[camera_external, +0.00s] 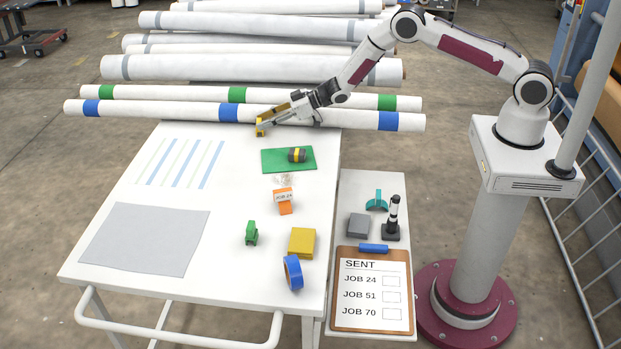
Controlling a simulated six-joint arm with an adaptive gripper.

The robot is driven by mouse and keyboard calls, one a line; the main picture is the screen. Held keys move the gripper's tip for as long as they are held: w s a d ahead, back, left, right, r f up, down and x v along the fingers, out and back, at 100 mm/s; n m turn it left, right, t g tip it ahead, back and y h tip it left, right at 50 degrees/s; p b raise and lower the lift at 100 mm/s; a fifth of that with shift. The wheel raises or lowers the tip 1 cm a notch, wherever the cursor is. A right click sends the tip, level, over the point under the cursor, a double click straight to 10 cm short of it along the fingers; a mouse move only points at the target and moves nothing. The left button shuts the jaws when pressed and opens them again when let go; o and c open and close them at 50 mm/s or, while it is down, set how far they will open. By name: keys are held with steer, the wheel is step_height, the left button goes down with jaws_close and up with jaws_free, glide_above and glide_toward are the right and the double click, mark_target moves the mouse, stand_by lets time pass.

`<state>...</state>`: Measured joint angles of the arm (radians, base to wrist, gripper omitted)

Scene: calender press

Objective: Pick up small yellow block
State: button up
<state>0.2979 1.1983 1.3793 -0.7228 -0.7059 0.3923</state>
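A yellow block (302,242) sits on the white table, near its right edge and toward the front. A smaller dark item with a yellow band (297,155) lies on a green mat (275,166) further back. My gripper (262,127) is at the back of the table, in front of the white rolls and left of the green mat. It is well apart from the yellow block. Yellow shows at its fingertips; I cannot tell whether this is part of the fingers or something between them. The finger gap is too small to judge.
A grey sheet (145,240) covers the front left. The side table holds a clipboard (341,325) and a black-and-white stamp (393,220).

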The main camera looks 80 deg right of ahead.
stand_by(0.4)
steer(key=c, duration=0.6)
steer(key=shift+r, duration=0.1)
step_height(320, 180, up, 10)
stand_by(0.6)
stand_by(0.5)
